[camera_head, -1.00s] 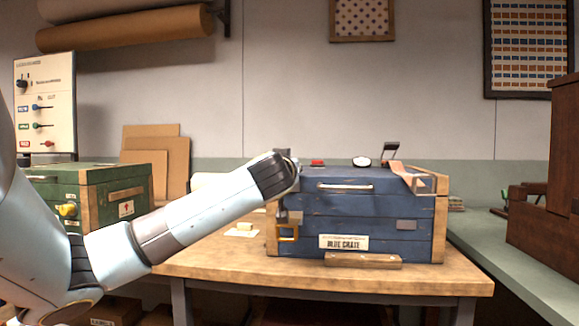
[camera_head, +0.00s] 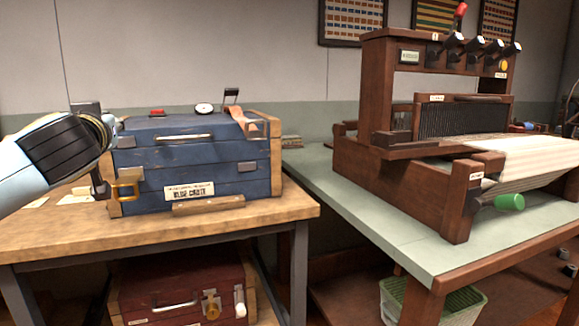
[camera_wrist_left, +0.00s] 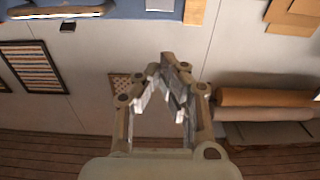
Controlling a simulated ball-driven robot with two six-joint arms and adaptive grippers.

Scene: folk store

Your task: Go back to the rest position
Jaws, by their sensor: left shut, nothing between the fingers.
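My left gripper (camera_wrist_left: 173,72) is shut and empty, with its fingertips close together in the left wrist view. In the head view my left arm comes in from the left edge, and its wrist stands in front of the left end of the blue crate (camera_head: 230,181). The wrist hides most of the gripper there; whether it touches the crate cannot be told. The crate is shut and stands on the wooden table (camera_head: 270,218). It also shows at the top of the left wrist view (camera_wrist_left: 130,9), which is upside down. My right gripper is out of view.
A wooden loom (camera_head: 355,170) with white cloth stands on a green-topped bench (camera_head: 390,225) at right. A red crate (camera_head: 180,285) sits below the table and a green basket (camera_head: 455,304) below the bench. Fabric rolls (camera_wrist_left: 262,97) hang on the wall.

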